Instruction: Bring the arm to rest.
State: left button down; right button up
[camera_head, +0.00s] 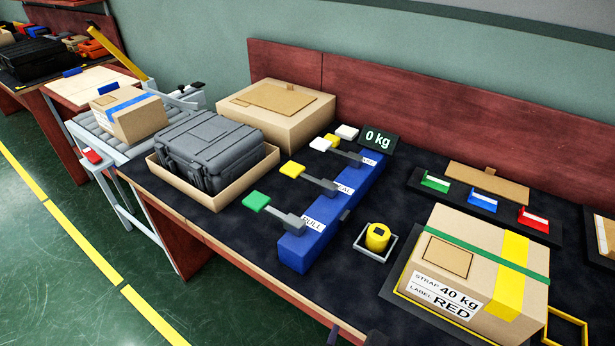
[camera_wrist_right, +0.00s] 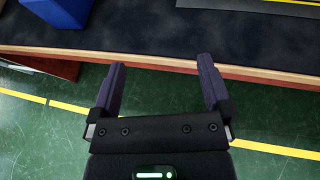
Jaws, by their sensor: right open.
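My right gripper (camera_head: 354,337) shows only as dark fingertips at the bottom edge of the head view, by the bench's front edge. In the right wrist view its two fingers (camera_wrist_right: 160,83) are spread apart with nothing between them. Below them are the green floor (camera_wrist_right: 60,125) and the wooden front edge of the bench (camera_wrist_right: 160,62). My left gripper is in neither view.
On the bench stand a labelled carton (camera_head: 455,285), a yellow weight (camera_head: 377,237), a blue lever block (camera_head: 300,245) and a grey case (camera_head: 208,150) in an open box. A roller conveyor (camera_head: 90,130) carries a blue-taped carton (camera_head: 128,118). Floor before the bench is clear.

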jog(key=s+d+f+m+g+y, duration=0.1)
jog(key=s+d+f+m+g, duration=0.3)
jog(key=f, duration=0.5)
jog(key=s+d+f+m+g+y, duration=0.1)
jog(key=s+f+m+g, duration=0.3)
jog(key=f, duration=0.5)
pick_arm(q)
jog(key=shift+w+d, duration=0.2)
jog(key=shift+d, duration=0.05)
pick_arm(e)
jog(key=s+d+f+m+g, duration=0.2)
jog(key=s+d+f+m, duration=0.1)
jog(key=s+m, duration=0.6)
jog(key=s+d+f+m+g+y, duration=0.1)
jog(key=s+f+m, duration=0.4)
jog(key=s+m, duration=0.5)
jog(key=shift+d+g+y, duration=0.3)
jog(key=shift+d+g, duration=0.2)
jog(key=shift+d, duration=0.7)
